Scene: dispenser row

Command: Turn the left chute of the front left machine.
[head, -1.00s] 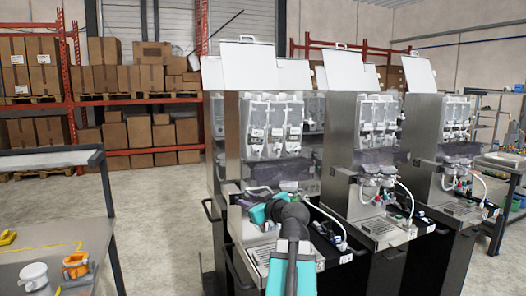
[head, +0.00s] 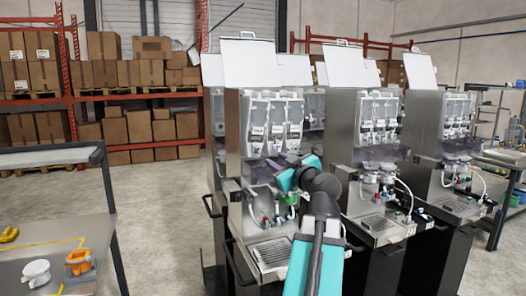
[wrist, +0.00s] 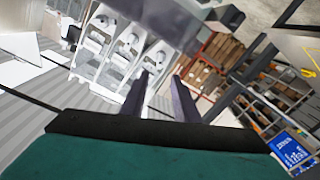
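The front left machine (head: 232,150) is a steel dispenser with its white lid raised. It carries three clear canisters side by side, each with a white chute at its lower front. The left canister (head: 256,118) has its left chute (head: 254,147) below it. In the wrist view, three white chute units run diagonally; the one nearest the shelving, the left chute (wrist: 153,62), is just beyond my fingertips. My gripper (wrist: 161,78) is open, its two dark fingers apart with nothing between them.
Two similar machines stand to the right, one in the middle (head: 342,150) and one farther right (head: 427,150). A workbench (head: 50,252) with a white and an orange part is at the left. The floor between bench and machines is clear.

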